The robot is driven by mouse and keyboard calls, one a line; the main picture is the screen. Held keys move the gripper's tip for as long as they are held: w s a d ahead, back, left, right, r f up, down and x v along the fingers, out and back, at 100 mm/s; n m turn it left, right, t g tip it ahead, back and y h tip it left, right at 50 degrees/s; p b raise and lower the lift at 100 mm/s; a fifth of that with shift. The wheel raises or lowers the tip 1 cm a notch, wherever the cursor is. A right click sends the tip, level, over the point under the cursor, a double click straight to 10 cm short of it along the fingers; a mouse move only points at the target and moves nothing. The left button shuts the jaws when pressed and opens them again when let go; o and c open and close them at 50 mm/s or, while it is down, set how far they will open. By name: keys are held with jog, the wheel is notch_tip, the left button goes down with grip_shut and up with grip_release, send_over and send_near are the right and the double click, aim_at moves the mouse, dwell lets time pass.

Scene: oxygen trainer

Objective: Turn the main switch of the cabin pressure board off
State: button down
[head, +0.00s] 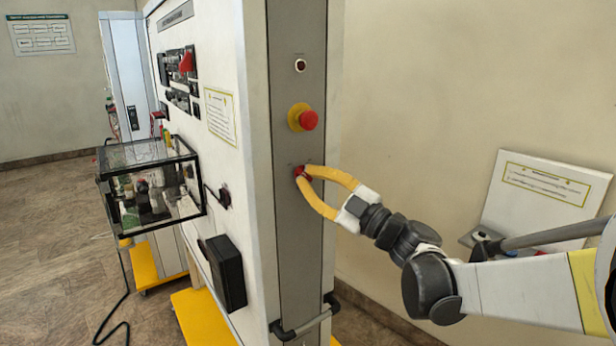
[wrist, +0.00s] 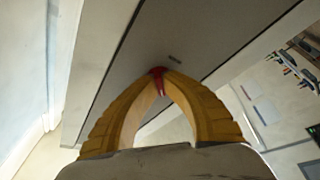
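The cabin pressure board (head: 262,120) stands upright with a grey side panel (head: 297,235). On that panel, a small red switch (head: 301,172) sits below a red mushroom button on a yellow base. My gripper (head: 306,174) has its two yellow fingers around the red switch, with the tips closed together on it. In the wrist view the fingertips (wrist: 158,74) meet at the red switch handle (wrist: 157,80), which shows between them against the grey panel. The exact angle of the switch is mostly hidden by the fingertips.
The red mushroom button (head: 308,120) is just above my fingers, with a small round indicator (head: 300,65) higher up. A black handle (head: 305,318) is below. A glass case (head: 150,190) juts out at left. A sloped white board (head: 540,205) stands at right.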

dwell(0.5)
jog(key=c, duration=1.6)
grip_release()
jog(key=shift+o, duration=0.2)
jog(key=v, duration=1.2)
jog(key=shift+w+d+r, duration=0.1)
jog(key=shift+r, duration=0.05)
